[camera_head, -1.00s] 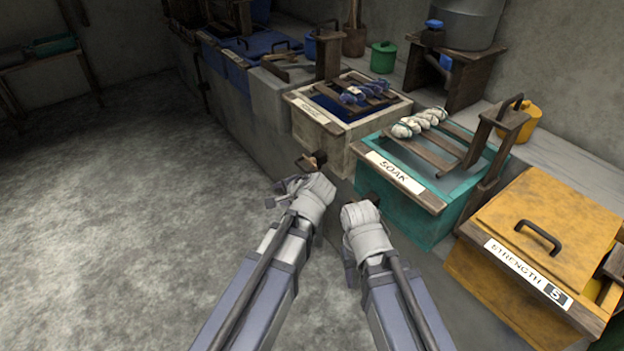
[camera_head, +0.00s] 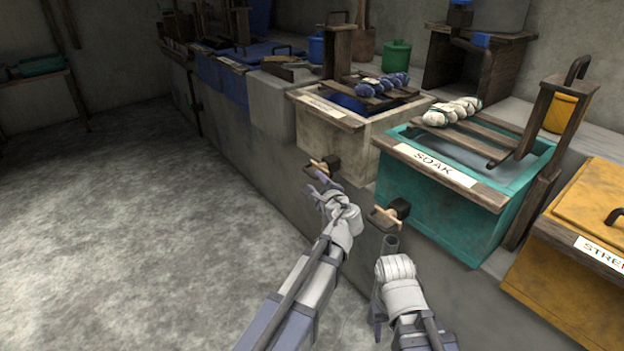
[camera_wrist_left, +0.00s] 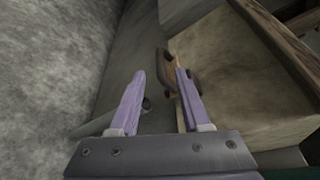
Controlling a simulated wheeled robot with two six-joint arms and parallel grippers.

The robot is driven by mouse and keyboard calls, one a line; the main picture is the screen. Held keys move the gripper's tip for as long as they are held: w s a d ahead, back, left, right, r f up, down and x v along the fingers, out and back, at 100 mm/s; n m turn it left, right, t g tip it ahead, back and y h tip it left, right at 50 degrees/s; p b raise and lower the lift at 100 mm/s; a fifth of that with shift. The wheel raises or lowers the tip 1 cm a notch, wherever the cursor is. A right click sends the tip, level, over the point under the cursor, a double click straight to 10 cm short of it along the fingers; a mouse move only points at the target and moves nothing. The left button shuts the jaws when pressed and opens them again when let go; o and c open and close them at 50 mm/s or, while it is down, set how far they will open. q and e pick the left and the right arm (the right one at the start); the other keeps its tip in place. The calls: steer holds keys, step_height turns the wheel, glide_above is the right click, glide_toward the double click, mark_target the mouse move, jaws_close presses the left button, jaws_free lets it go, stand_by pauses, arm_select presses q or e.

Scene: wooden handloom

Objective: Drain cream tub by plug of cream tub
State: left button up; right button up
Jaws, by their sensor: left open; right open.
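The cream tub (camera_head: 335,142) stands against the wall ledge, with dark blue liquid inside and a rack across its top. Its plug (camera_head: 320,166), a wooden grip on a dark stopper, sticks out low on the front. My left gripper (camera_head: 318,188) is open just below and in front of this plug. In the left wrist view the plug (camera_wrist_left: 167,70) is near the fingertips, partly hidden behind the right finger of my left gripper (camera_wrist_left: 161,73); I cannot tell if they touch. My right gripper (camera_head: 384,268) is open and empty, below the teal tub's plug (camera_head: 383,218).
The teal SOAK tub (camera_head: 420,205) stands right of the cream tub, and a yellow lidded tub (camera_head: 560,265) further right. Blue and white yarn bundles lie on the racks. The grey floor (camera_head: 150,220) at left is clear.

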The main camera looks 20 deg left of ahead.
mark_target(309, 175)
arm_select(q)
steer(key=shift+b+x, duration=0.85)
steer(key=shift+x, duration=3.1)
steer(key=shift+s, duration=0.1)
steer(key=c, duration=0.7)
jaws_close()
steer(key=shift+a, duration=0.1)
